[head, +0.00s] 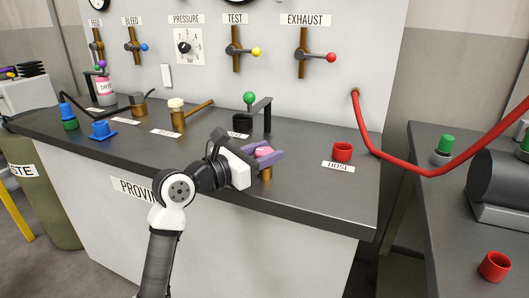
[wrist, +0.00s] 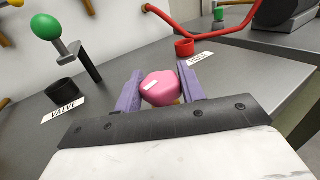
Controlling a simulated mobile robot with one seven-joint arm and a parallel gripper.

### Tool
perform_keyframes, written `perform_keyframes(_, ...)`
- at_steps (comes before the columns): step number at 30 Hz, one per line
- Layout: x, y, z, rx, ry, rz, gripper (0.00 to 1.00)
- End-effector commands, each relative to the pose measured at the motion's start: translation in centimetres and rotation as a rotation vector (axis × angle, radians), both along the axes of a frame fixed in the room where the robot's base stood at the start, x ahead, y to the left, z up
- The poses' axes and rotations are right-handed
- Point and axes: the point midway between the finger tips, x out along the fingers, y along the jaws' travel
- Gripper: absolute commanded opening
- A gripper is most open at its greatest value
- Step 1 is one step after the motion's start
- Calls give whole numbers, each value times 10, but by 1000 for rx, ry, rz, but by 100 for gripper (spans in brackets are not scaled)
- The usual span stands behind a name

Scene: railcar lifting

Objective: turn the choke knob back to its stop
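A pink faceted knob (head: 263,152), which I take to be the choke knob, stands on a brass stem (head: 266,174) near the front edge of the bench. It also shows in the wrist view (wrist: 160,90), with a small white mark on its top. My gripper (head: 265,155) has its purple fingers on either side of the knob. In the wrist view the fingers (wrist: 160,92) appear to touch it on both sides. The knob's lower part and any stop are hidden by the gripper.
A red cup (head: 342,152) by the HOSE label and a black valve stand with a green ball (head: 249,97) are close by. A red hose (head: 370,140) hangs at the right. A brass fitting with a lever (head: 178,115) stands left. Bare bench lies right of my gripper.

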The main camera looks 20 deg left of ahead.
Motion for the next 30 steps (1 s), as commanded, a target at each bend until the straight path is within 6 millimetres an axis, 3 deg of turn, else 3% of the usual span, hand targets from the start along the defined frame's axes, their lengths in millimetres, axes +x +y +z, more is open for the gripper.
perform_keyframes(4,0,0,0,0,0,0,17)
perform_keyframes(17,-1,-1,-1,2,-2,106,17)
perform_keyframes(30,-1,-3,0,-2,-5,479,17)
